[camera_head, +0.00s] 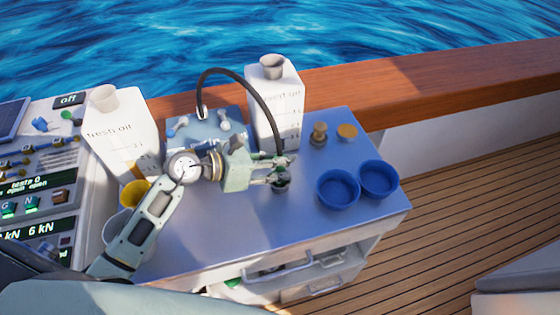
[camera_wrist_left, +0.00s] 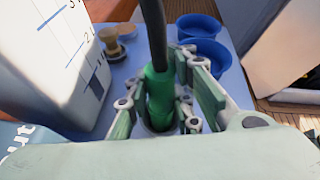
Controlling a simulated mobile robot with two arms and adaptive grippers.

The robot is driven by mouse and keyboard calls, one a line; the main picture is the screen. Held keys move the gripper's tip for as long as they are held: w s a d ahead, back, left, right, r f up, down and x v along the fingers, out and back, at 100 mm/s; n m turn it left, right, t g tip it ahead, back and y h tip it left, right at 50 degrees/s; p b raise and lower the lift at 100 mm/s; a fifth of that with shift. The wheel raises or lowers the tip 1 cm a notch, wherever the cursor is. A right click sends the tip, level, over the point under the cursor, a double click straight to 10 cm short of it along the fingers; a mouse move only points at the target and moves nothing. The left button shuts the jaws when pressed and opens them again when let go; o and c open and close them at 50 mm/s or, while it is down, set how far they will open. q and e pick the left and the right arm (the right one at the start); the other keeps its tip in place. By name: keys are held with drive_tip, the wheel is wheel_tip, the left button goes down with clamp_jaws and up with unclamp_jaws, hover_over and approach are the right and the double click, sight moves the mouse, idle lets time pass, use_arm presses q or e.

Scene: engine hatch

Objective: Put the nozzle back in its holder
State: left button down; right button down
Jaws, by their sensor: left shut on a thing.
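The green nozzle (camera_wrist_left: 157,95) hangs at the end of a black hose (camera_head: 258,98), which also shows in the left wrist view (camera_wrist_left: 153,30). My left gripper (camera_head: 283,170) is shut on the nozzle, with its fingers on either side of it, above the blue-grey tabletop. The nozzle points down, and the fingers hide most of it in the head view. A dark round piece (camera_head: 281,186) shows just under the fingertips; I cannot tell whether it is the holder or the nozzle's lower end. My right gripper is not in view.
The hose rises from a blue-grey box (camera_head: 205,128). White fresh oil bottles stand left (camera_head: 122,130) and behind (camera_head: 283,95) the gripper. Two blue bowls (camera_head: 338,202) (camera_head: 378,192), a brass fitting (camera_head: 319,134) and an orange cap (camera_head: 347,131) are to the right. The front tabletop is clear.

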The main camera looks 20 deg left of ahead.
use_arm(q)
drive_tip(key=c, duration=1.5)
unclamp_jaws()
drive_tip(key=shift+r, duration=0.15)
drive_tip(key=shift+r+p, duration=0.3)
drive_tip(key=shift+p, duration=0.05)
drive_tip(key=shift+r+p, duration=0.45)
drive_tip(key=shift+r, duration=0.05)
drive_tip(key=shift+s+a+f+b, duration=0.2)
drive_tip(key=shift+s+a+b, duration=0.35)
drive_tip(key=shift+a, duration=0.15)
drive_tip(key=shift+r+b+v, duration=0.15)
drive_tip(key=shift+b+v, duration=0.4)
drive_tip(key=shift+v, duration=2.05)
drive_tip(key=shift+r+b+v, duration=0.15)
drive_tip(key=shift+b+v, duration=0.4)
drive_tip(key=shift+v, duration=2)
drive_tip(key=shift+d, duration=0.1)
